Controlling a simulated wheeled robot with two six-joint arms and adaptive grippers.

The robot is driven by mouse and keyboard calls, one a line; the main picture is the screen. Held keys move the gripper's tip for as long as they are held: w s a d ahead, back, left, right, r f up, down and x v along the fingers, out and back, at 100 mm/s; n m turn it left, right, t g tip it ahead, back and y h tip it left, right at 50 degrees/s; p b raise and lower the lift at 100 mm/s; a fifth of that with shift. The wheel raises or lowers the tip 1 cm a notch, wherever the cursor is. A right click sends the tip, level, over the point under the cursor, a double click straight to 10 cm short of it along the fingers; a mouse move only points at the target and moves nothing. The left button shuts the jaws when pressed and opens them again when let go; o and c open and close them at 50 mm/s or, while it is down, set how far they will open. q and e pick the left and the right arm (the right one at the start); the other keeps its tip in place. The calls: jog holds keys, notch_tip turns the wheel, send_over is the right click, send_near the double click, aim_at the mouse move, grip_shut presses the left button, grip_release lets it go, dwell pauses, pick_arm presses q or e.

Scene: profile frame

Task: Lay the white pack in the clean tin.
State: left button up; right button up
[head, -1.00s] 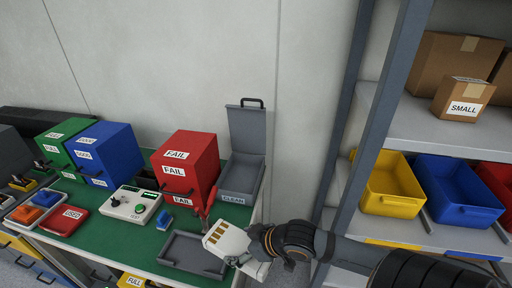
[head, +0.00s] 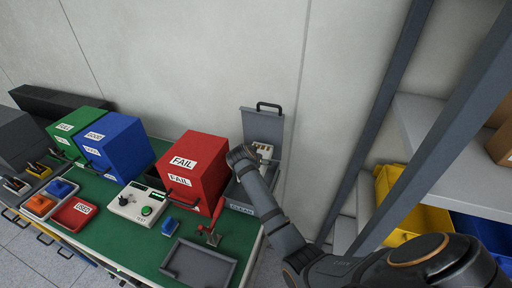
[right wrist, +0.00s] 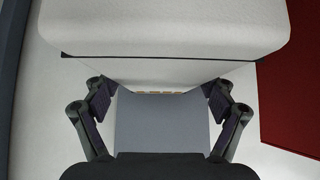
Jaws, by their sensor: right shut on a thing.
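The white pack (head: 263,149), with gold contacts, is in my right gripper (head: 243,156), up by the clean tin's open lid (head: 262,124). The grey clean tin (head: 236,205) stands at the back right of the green bench, labelled CLEAN on its front. My right forearm covers much of its inside. In the right wrist view the white pack (right wrist: 170,35) fills the top, between the shut fingers (right wrist: 160,100). I cannot tell the gap between pack and tin floor. My left gripper is not in view.
A red FAIL bin (head: 190,170) stands close left of the tin. An empty grey tray (head: 198,266) lies at the bench front, with a red tool (head: 212,236) behind it. A tester (head: 138,203) is further left. A shelf upright (head: 440,130) rises at right.

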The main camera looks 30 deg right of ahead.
jog(key=shift+w+a+r, duration=0.45)
jog(key=shift+w+r, duration=0.1)
jog(key=shift+w, duration=0.05)
jog(key=shift+s+a+r, duration=0.1)
jog(key=shift+s+r, duration=0.05)
jog(key=shift+s, duration=0.05)
jog(key=shift+a+p, duration=0.1)
jog(key=shift+p, duration=0.4)
jog(key=shift+s+f+b, duration=0.15)
jog(key=shift+f+b, duration=0.6)
jog(key=shift+f, duration=0.15)
notch_tip(320, 180, down, 5)
jog(key=b, duration=0.3)
jog(key=shift+p, duration=0.35)
jog(key=shift+f+b, duration=2.6)
jog(key=shift+f, duration=1)
dwell(0.5)
jog(key=shift+r, duration=0.1)
